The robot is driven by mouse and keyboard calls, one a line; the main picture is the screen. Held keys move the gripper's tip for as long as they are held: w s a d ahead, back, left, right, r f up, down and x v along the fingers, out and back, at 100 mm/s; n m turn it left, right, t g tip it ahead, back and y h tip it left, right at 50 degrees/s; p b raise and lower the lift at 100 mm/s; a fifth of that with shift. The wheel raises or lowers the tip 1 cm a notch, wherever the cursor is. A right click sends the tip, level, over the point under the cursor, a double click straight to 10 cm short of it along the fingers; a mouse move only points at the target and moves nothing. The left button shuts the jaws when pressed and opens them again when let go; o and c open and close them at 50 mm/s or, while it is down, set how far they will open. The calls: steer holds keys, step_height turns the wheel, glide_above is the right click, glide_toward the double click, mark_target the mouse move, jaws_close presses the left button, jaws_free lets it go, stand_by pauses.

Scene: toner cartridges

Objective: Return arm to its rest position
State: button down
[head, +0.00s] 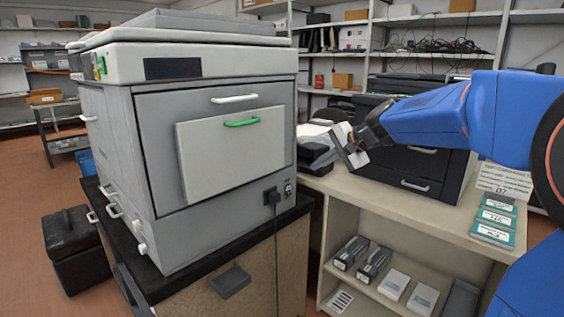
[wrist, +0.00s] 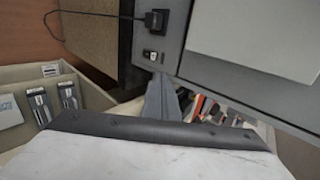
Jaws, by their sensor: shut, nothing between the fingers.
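My gripper (head: 349,146) is in the head view, at the end of my blue arm, which reaches in from the right. It is shut and empty, in the air to the right of the big grey printer (head: 218,140).
A beige shelf unit (head: 440,205) stands at right, with cartridges (head: 351,252) and white boxes (head: 393,284) on its lower shelf. Teal-edged packs (head: 492,235) lie on its top, near a black printer (head: 425,165). A black case (head: 72,245) stands on the floor at left.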

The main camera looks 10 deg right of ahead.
steer(key=s+d+f+n+g+h, duration=0.1)
steer(key=s+f, duration=0.4)
steer(key=s, duration=0.8)
steer(key=s+d+f+n+g+h, duration=0.1)
steer(key=s+f+n+h, duration=0.2)
steer(key=s, duration=1)
steer(key=s+d+f+n+g+h, duration=0.1)
steer(key=s+f+n, duration=0.5)
steer(key=s, duration=0.7)
step_height(320, 180, down, 3)
steer(key=shift+d+r+n+h, duration=0.15)
steer(key=shift+n+h, duration=0.15)
steer(key=shift+h, duration=0.2)
